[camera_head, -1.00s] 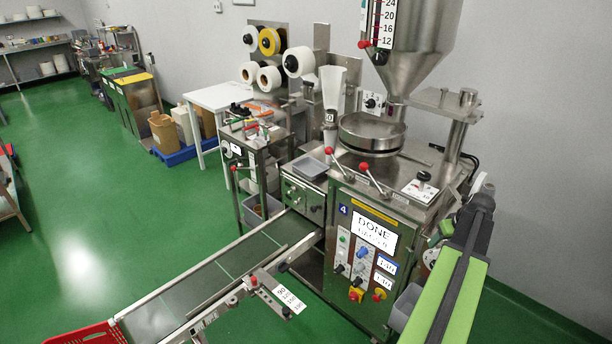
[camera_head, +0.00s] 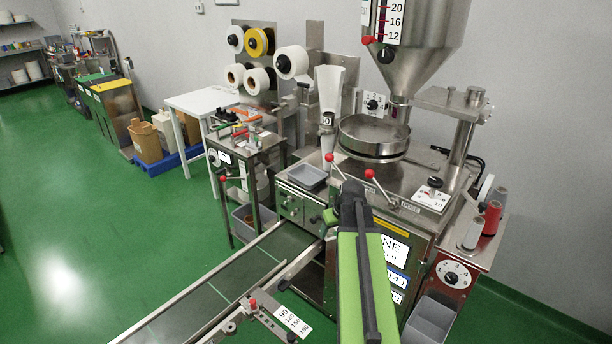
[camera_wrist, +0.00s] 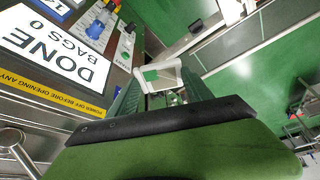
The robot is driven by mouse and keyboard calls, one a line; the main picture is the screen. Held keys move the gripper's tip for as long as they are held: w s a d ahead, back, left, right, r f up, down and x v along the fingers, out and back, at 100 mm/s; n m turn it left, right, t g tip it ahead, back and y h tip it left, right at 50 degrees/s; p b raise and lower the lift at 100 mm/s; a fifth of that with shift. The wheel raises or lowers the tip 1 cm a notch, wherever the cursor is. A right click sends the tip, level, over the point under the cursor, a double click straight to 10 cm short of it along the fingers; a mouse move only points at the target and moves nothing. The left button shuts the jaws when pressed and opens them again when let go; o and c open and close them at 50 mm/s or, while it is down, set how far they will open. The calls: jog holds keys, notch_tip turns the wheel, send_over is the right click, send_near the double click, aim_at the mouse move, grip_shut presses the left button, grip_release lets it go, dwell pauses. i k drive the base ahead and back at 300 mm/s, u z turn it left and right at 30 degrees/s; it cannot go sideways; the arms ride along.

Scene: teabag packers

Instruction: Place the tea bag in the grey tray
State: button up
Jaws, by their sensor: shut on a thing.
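In the wrist view, my gripper (camera_wrist: 163,92) is shut on a tea bag (camera_wrist: 147,76). The tea bag is whitish with a green patch and sits between the green fingertips. In the head view, my gripper (camera_head: 329,216) is small, in front of the machine below the grey tray; the tea bag is too small to make out there. The grey tray (camera_head: 308,177) is shallow and lies on the left end of the machine's top.
A conveyor (camera_head: 230,285) runs from the machine to the lower left. Red-knobbed levers (camera_head: 377,186) stand right of the tray. A white funnel (camera_head: 329,105) rises behind it. A tool cart (camera_head: 247,150) stands to the left.

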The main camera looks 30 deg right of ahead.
aim_at(308, 178)
jog(key=i, duration=1.1)
jog(key=u, duration=0.05)
